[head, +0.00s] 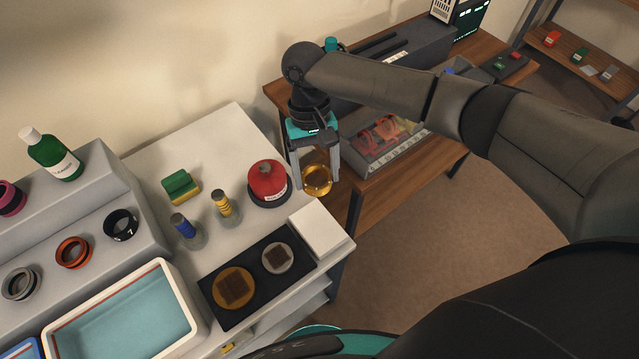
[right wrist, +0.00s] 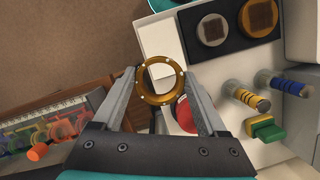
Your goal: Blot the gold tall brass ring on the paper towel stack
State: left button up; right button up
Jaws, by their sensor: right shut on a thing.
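The gold tall brass ring (head: 317,192) is held between the fingertips of my right gripper (head: 316,182), which points down near the right edge of the white table. The right wrist view shows the ring (right wrist: 161,101) gripped from both sides by the right gripper (right wrist: 159,72), its opening facing the camera. The paper towel stack (head: 318,231) is a white square block at the table's near right corner. It also shows in the right wrist view (right wrist: 157,35), just beyond the ring. The ring appears apart from the stack. My left gripper is not in view.
A red can (head: 267,181) stands close left of the ring. A black tray (head: 214,290) with two round pads lies left of the stack. Blue and yellow-banded bottles and a green sponge (head: 181,188) stand further left. A wooden bench (head: 372,203) with a parts organizer is right.

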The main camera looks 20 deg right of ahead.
jog(key=p, duration=0.3)
send_over(319, 232)
jog(key=w, duration=0.2)
notch_tip(319, 232, down, 5)
pick_arm(q)
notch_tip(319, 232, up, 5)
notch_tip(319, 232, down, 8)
jog(key=b, duration=0.7)
jog(key=shift+b, duration=0.3)
pick_arm(e)
jog(key=x, duration=0.4)
jog(key=w+x, duration=0.1)
jog(key=x, duration=0.1)
jog(key=shift+d+f, duration=0.1)
jog(key=shift+f, duration=0.25)
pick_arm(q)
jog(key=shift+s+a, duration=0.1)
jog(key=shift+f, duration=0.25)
pick_arm(e)
jog(key=shift+f, duration=0.4)
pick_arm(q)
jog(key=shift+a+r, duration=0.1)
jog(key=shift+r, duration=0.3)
pick_arm(e)
jog(key=shift+s+f, duration=0.1)
jog(key=shift+f, duration=0.05)
pick_arm(q)
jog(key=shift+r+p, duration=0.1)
jog(key=shift+p, duration=0.25)
